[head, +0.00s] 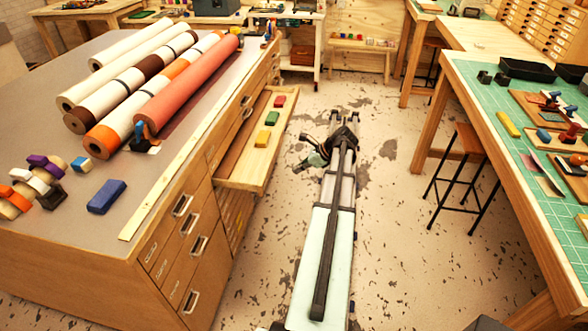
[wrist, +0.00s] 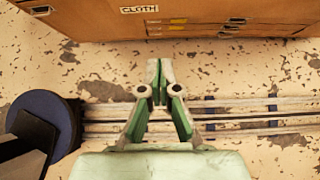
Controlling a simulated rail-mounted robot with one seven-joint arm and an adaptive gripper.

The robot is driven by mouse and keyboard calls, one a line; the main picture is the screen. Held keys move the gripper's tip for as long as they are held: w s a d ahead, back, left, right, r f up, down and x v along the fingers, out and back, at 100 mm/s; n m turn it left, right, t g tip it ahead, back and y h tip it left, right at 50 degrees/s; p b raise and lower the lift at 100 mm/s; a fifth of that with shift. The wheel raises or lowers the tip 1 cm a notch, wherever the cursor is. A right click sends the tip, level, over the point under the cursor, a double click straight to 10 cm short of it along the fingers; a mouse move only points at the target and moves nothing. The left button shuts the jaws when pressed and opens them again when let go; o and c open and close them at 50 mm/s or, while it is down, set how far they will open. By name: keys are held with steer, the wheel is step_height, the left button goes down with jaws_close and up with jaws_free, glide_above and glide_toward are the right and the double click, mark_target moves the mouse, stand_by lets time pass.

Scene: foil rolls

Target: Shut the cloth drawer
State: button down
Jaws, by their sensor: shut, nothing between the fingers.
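The drawer (head: 235,181) stands pulled out from the right side of the large wooden cabinet in the head view, with a few coloured blocks inside. Its front faces my rail and its outer face is hidden there. In the wrist view a wooden front (wrist: 95,18) at the top edge bears a label reading CLOTH, with a dark handle (wrist: 40,10) to its left. My gripper (wrist: 159,68) is shut and empty, with its fingertips below the label in the picture and apart from the front. In the head view my arm is folded low over the rail, right of the drawer.
The cabinet top (head: 110,172) carries several long rolls and small blocks. A stool (head: 466,155) and a green-matted workbench (head: 505,185) stand to the right. The floor between the drawer and the stool is clear apart from my rail.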

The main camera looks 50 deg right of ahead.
mark_target(267, 180)
steer(key=shift+w+a+f+p, duration=0.35)
steer(key=shift+w+a+f, duration=0.5)
steer(key=shift+w, duration=0.65)
steer(key=shift+w+a+f+p, duration=0.35)
steer(key=shift+w+a+f, duration=0.15)
steer(key=shift+w+f, duration=0.75)
steer(key=shift+w+a+f+p, duration=0.35)
steer(key=shift+w+a+f, duration=0.4)
steer(key=shift+w, duration=0.95)
steer(key=shift+w, duration=0.1)
